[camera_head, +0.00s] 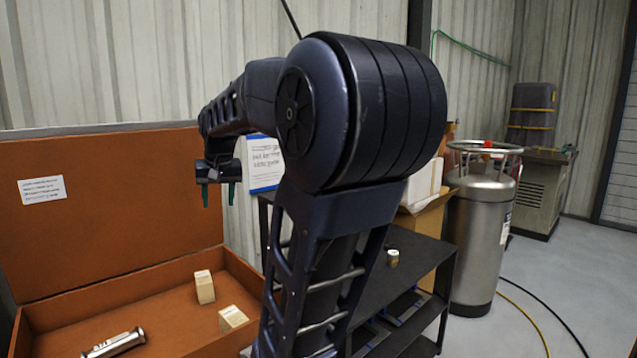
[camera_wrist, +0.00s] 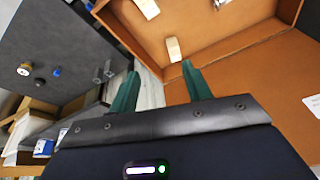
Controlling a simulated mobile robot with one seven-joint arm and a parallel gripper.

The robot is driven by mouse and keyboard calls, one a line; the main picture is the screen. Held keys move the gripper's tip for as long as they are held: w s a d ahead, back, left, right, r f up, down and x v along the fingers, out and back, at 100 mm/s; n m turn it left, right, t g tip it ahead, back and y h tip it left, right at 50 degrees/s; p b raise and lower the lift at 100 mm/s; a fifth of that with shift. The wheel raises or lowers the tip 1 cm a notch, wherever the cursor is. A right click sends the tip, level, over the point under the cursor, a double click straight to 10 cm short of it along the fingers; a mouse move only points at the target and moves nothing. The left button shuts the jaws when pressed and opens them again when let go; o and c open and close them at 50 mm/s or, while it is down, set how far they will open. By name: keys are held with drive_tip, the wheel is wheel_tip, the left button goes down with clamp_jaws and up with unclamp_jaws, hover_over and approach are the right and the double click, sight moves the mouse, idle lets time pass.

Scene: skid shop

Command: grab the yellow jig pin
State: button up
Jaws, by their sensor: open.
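My gripper (camera_head: 218,195) hangs in the air over the back of the orange-brown box, its two green fingers apart and nothing between them. In the wrist view my gripper (camera_wrist: 160,72) shows the same open fingers, with a wooden block beyond them. A small squat round piece with a pale top and brassy yellow side (camera_head: 392,257) stands on the dark shelf table, right of my arm. It also shows in the wrist view (camera_wrist: 24,69), far left of the fingers. I cannot tell for sure that it is the yellow jig pin.
The open box (camera_head: 120,299) holds wooden blocks (camera_head: 204,287) and a metal cylinder (camera_head: 114,344). The dark table (camera_head: 425,245) is partly hidden by my arm. A small blue piece (camera_wrist: 57,71) lies on it. A steel tank (camera_head: 478,240) stands to the right.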

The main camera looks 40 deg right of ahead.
drive_tip(key=w+d+r+m+g, duration=0.1)
drive_tip(key=w+d+r+m, duration=0.25)
drive_tip(key=w+d, duration=0.65)
drive_tip(key=w+d+r+m+g, duration=0.15)
drive_tip(key=w+d+r, duration=0.25)
drive_tip(key=w+d, duration=0.55)
drive_tip(key=w+d+f+m, duration=0.1)
drive_tip(key=d+f+m, duration=0.1)
drive_tip(key=d, duration=0.9)
drive_tip(key=w+d+f+m, duration=0.1)
drive_tip(key=d+f+m, duration=0.1)
drive_tip(key=d, duration=1)
drive_tip(key=d+f+m+g, duration=0.1)
drive_tip(key=d+f+m, duration=0.1)
drive_tip(key=d, duration=1)
drive_tip(key=shift+w+f+m+h, duration=0.2)
drive_tip(key=shift+w+m+h, duration=0.2)
drive_tip(key=shift+m, duration=0.2)
drive_tip(key=shift+f, duration=0.35)
drive_tip(key=f, duration=0.3)
drive_tip(key=d+f, duration=0.1)
drive_tip(key=f, duration=0.5)
drive_tip(key=shift+d+f, duration=0.2)
drive_tip(key=shift+f, duration=0.2)
clamp_jaws()
